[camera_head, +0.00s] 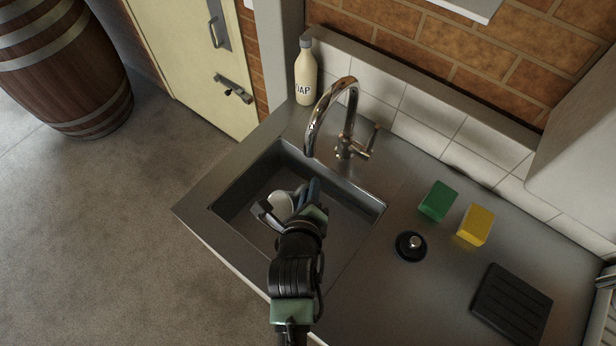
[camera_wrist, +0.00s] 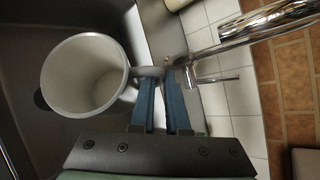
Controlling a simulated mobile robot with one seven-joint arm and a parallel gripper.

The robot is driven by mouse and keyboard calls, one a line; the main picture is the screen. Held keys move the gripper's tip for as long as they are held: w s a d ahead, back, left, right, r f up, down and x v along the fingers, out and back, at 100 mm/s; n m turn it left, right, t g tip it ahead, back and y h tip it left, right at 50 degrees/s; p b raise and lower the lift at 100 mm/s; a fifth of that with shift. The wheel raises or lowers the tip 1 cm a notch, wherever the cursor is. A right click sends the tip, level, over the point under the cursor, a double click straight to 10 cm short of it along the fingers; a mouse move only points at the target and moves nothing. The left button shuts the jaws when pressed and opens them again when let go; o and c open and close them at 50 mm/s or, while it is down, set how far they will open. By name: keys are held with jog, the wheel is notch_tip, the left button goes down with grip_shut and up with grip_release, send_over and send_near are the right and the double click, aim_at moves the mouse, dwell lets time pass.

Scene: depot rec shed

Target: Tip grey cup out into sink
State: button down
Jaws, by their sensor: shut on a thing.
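The grey cup (camera_head: 280,207) is over the sink basin (camera_head: 345,222), and its pale side shows left of my gripper in the head view. In the wrist view the cup (camera_wrist: 68,62) has its mouth facing the camera, and its inside looks pale with no contents I can make out. My gripper (camera_head: 306,190) is shut on the cup's handle. The blue fingers (camera_wrist: 167,85) meet the handle at the cup's right side in the wrist view. My arm and gripper hide part of the cup and basin in the head view. I cannot tell the cup's exact tilt.
A curved metal tap (camera_head: 316,118) stands behind the basin, its spout reaching over the back edge. A soap bottle (camera_head: 305,78) stands at the back left. A green sponge (camera_head: 438,201), a yellow sponge (camera_head: 475,225), a black plug (camera_head: 410,246) and a black ridged mat (camera_head: 511,305) lie on the right.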

jog(key=shift+w+d+r+p, duration=0.1)
jog(key=shift+d+p, duration=0.05)
jog(key=shift+p, duration=0.25)
jog(key=shift+f+m+g+y, duration=0.6)
jog(key=shift+f+y, duration=0.1)
jog(key=shift+f, duration=0.15)
notch_tip(320, 180, down, 2)
jog(key=shift+w+d+f+m+g+y+b, duration=0.15)
jog(key=shift+f+m+g+y+b, duration=0.1)
jog(key=shift+m+g+y+b, duration=0.6)
jog(key=shift+y, duration=0.45)
jog(key=shift+s+a+f+m+g+y+p, duration=0.2)
jog(key=shift+f+m+g+y+p, duration=0.1)
jog(key=shift+f+y, duration=0.15)
jog(key=shift+s+a+f+m+g+y+p, duration=0.15)
jog(key=shift+f+y+p, duration=0.1)
jog(key=shift+f+y, duration=0.15)
jog(key=shift+r, duration=0.1)
